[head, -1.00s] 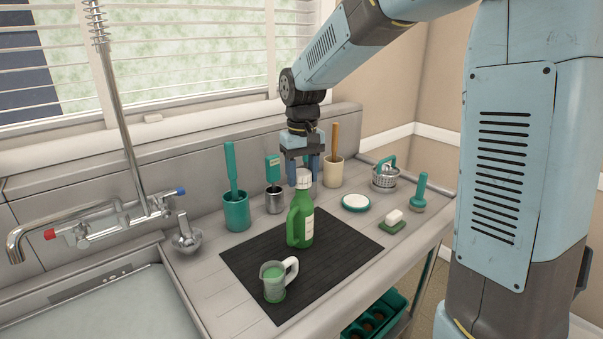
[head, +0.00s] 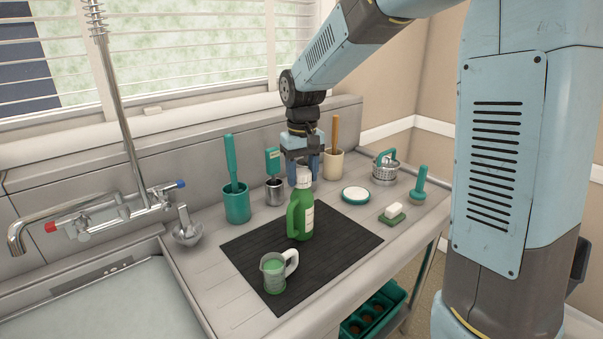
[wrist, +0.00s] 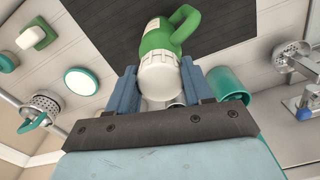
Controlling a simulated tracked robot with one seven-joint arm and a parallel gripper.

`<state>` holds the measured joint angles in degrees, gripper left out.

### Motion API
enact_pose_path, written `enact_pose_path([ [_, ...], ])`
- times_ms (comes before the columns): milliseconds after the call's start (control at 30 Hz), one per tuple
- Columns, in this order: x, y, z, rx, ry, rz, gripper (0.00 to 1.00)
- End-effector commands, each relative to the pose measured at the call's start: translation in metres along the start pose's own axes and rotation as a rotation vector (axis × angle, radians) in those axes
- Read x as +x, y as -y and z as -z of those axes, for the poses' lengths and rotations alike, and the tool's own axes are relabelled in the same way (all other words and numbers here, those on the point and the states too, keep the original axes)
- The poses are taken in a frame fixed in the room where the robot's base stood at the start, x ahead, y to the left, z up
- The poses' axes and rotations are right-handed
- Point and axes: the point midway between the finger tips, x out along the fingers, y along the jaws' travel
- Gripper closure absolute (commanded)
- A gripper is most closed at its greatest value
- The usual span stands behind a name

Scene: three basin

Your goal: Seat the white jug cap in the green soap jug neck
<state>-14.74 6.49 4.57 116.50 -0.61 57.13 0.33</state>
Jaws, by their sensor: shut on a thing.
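The white jug cap (head: 304,176) is at the top of the jug, over the neck. My gripper (head: 304,181) points down above the jug and is shut on the cap. In the wrist view the cap (wrist: 162,75) sits between the blue fingers (wrist: 160,82), in line with the green jug (wrist: 165,35). The fingers partly hide the cap in the head view, and I cannot tell how deep it sits in the neck.
A measuring jug with green liquid (head: 274,273) stands at the mat's front. Behind are a teal holder (head: 237,205), a metal cup (head: 274,194) and a cream crock (head: 333,166). A round dish (head: 355,195), soap on a green holder (head: 392,216) and a strainer (head: 384,172) stand right. The sink is left.

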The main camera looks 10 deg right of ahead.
Motion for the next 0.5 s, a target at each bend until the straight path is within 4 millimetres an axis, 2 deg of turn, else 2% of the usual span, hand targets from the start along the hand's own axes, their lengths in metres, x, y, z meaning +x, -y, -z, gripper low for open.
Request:
enact_pose_path([
  [33,-0.0001,0.0,0.0,0.0,0.0,0.0,0.49],
  [333,-0.0001,0.0,0.0,0.0,0.0,0.0,0.2],
  [500,-0.0001,0.0,0.0,0.0,0.0,0.0,0.2],
])
